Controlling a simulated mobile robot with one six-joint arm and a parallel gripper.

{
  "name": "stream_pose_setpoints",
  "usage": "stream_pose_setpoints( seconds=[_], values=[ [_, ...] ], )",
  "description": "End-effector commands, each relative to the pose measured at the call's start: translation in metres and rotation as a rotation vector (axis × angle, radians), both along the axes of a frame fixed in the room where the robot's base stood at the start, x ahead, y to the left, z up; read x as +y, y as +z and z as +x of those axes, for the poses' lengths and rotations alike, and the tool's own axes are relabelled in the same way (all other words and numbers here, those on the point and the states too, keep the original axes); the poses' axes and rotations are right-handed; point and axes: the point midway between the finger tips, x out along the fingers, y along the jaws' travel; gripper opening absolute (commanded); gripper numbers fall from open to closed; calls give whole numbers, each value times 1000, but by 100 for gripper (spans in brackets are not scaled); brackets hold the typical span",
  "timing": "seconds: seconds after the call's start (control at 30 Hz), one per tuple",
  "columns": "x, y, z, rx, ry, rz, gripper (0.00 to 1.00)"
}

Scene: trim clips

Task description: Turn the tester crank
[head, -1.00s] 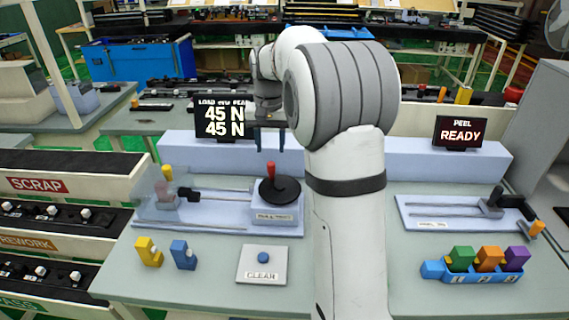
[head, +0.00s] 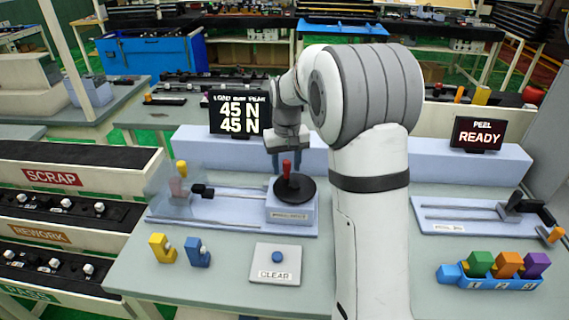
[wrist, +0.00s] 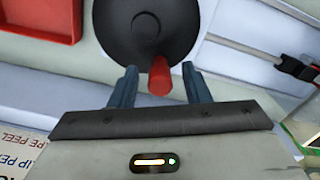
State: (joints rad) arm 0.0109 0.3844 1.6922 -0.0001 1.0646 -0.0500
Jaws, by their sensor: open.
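The tester crank is a black disc (head: 297,190) with an upright red handle (head: 286,170), on a pale blue block on the tester's base plate. In the wrist view the black disc (wrist: 146,30) fills the top middle. My gripper (head: 289,160) is above the crank, pointing down, with its fingers apart. In the wrist view the red handle (wrist: 160,76) stands between the two blue fingers of my gripper (wrist: 160,86), closer to the right one. Contact cannot be told. The display (head: 240,113) behind reads 45 N on both lines.
A CLEAR button plate (head: 275,265), a yellow clip (head: 162,248) and a blue clip (head: 198,252) lie in front. A clear guard (head: 172,190) stands left. The PEEL tester (head: 450,215) and a blue clip rack (head: 490,281) are to the right.

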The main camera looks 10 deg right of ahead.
Motion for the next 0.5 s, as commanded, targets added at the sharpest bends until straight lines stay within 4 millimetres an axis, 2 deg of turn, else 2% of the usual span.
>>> stream_pose_setpoints(
  seconds=[0.2, 0.5],
  values=[
    [0, 0, 0, 0, 0, 0, 42],
    [1, 0, 0, 0, 1, 0, 18]
  ],
)
